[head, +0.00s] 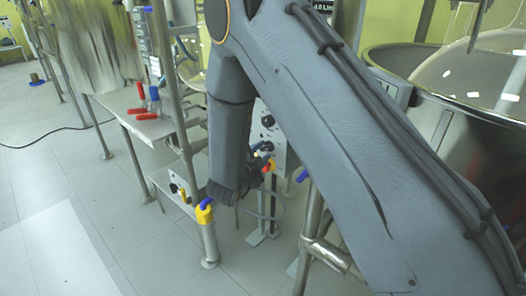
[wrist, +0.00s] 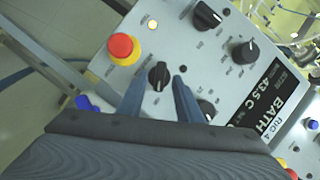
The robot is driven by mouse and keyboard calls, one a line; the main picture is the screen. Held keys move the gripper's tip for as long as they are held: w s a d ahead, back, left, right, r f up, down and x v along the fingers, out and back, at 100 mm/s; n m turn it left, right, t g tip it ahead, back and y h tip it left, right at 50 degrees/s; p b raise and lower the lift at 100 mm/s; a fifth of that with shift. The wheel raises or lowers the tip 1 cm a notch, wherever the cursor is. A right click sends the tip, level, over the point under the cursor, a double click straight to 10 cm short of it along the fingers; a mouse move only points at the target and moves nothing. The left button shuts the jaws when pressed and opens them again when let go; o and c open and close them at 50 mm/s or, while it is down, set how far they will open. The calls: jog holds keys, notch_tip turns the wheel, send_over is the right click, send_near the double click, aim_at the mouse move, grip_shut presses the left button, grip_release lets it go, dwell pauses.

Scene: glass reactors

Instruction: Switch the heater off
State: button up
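The heater's control panel (wrist: 187,60) fills the middle of the wrist view, tilted in the picture. Its display (wrist: 268,98) reads BATH 43.5 C. A small yellow lamp (wrist: 152,25) looks lit. A black rotary knob (wrist: 159,75) sits beside a red stop button (wrist: 123,48) with a yellow collar. My gripper (wrist: 160,84) is open, with one finger on each side of that knob in the picture. I cannot tell whether the fingers touch it. In the head view the panel (head: 281,140) is partly hidden behind my arm.
More black knobs (wrist: 207,15) (wrist: 245,52) sit close by on the panel, one partly behind the right finger. A glass vessel in a metal bath (head: 440,75) stands at the right. A yellow fitting with a blue handle (head: 205,212) is low beside my arm.

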jog(key=shift+w+d+f, duration=0.1)
jog(key=shift+w+d, duration=0.15)
jog(key=shift+w, duration=0.15)
jog(key=shift+c, duration=0.4)
